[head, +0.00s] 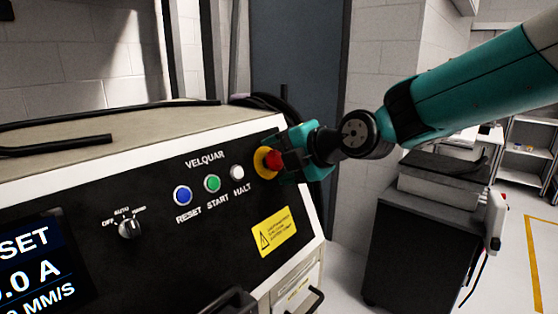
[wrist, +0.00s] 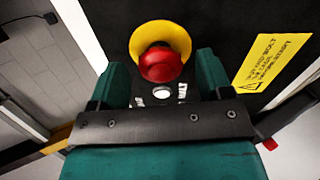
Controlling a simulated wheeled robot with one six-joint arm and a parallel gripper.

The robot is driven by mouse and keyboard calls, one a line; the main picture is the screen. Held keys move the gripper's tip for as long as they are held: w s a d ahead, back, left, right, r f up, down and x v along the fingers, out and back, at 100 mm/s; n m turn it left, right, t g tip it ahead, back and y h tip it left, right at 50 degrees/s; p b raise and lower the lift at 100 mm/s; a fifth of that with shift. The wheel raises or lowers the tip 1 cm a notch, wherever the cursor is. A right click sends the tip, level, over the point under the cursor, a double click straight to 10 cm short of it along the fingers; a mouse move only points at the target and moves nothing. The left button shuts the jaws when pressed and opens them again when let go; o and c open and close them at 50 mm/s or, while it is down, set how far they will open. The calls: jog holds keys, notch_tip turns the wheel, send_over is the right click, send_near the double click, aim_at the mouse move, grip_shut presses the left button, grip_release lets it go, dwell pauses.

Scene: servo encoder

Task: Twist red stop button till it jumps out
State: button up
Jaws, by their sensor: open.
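The red stop button (head: 273,161) sits on a yellow round collar (head: 260,163) at the right end of the black control panel. It also shows in the wrist view (wrist: 161,65), in front of its yellow collar (wrist: 160,38). My gripper (head: 288,155) is at the button from the right side. In the wrist view its two teal fingers (wrist: 162,80) stand apart, one on each side of the button, with gaps visible. The fingers are open and do not appear to touch the button. Whether the button is pressed in cannot be told.
The panel has a blue reset button (head: 182,195), a green start button (head: 212,183), a white halt button (head: 237,172) and a rotary switch (head: 130,228). A yellow warning label (head: 273,232) lies below. A dark cabinet (head: 420,245) stands to the right.

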jog(key=b+v, duration=0.2)
jog(key=v, duration=0.4)
jog(key=shift+d, duration=0.15)
jog(key=shift+s, duration=0.1)
jog(key=s+d+f+m+g+h, duration=0.2)
jog(key=s+d+f+m, duration=0.2)
jog(key=s+m, duration=0.3)
jog(key=s+d+f+m+g+h+b, duration=0.1)
jog(key=s+d+f+m+g+h, duration=0.1)
jog(key=s+m, duration=0.6)
jog(key=s+d+f+m+g+h, duration=0.2)
jog(key=s+d+f+m+g, duration=0.2)
jog(key=s, duration=0.7)
notch_tip(320, 180, down, 3)
jog(key=d+m, duration=0.2)
jog(key=m, duration=0.1)
jog(key=shift+s+d+m+b, duration=0.2)
jog(key=shift+d+m+b, duration=0.1)
jog(key=shift+d, duration=0.05)
